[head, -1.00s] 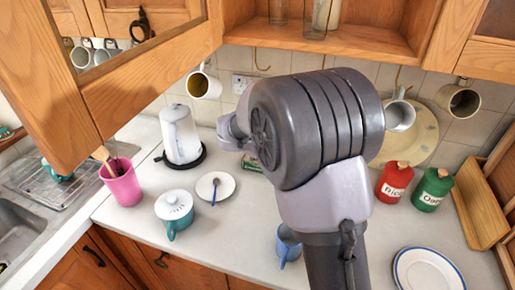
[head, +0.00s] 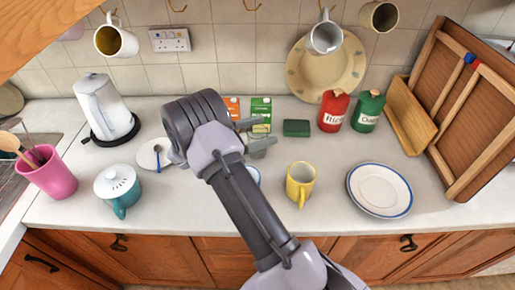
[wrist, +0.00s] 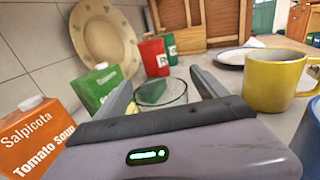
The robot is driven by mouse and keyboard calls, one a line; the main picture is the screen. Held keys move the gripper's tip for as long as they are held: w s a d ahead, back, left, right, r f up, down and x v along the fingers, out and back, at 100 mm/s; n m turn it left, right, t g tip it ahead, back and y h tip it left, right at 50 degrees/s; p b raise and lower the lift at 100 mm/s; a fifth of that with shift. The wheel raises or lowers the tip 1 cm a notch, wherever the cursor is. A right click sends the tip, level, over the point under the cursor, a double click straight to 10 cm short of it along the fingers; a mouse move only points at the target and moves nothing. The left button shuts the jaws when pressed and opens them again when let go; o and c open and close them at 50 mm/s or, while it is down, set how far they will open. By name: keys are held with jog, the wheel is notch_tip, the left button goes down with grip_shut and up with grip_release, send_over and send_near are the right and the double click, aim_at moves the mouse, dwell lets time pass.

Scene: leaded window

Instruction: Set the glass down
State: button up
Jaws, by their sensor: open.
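The clear glass (wrist: 163,94) is between the two fingers of my gripper (wrist: 165,84) in the wrist view. The fingers are apart, and the glass seems to stand on the counter. In the head view the glass (head: 262,147) is faint at the tip of my gripper (head: 254,133). The wrist view looks along the fingers; I cannot tell whether either one touches the glass. The white counter (head: 330,235) lies below.
A yellow mug (head: 300,183) stands right of my gripper. Behind are an orange carton (head: 232,108), a green carton (head: 260,112), a green sponge (head: 296,128) and a red jar (head: 333,111). A plate (head: 380,190) lies right. A blue mug is mostly hidden. Counter between mug and plate is clear.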

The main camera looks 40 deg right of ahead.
jog(key=shift+x, duration=0.9)
grip_shut()
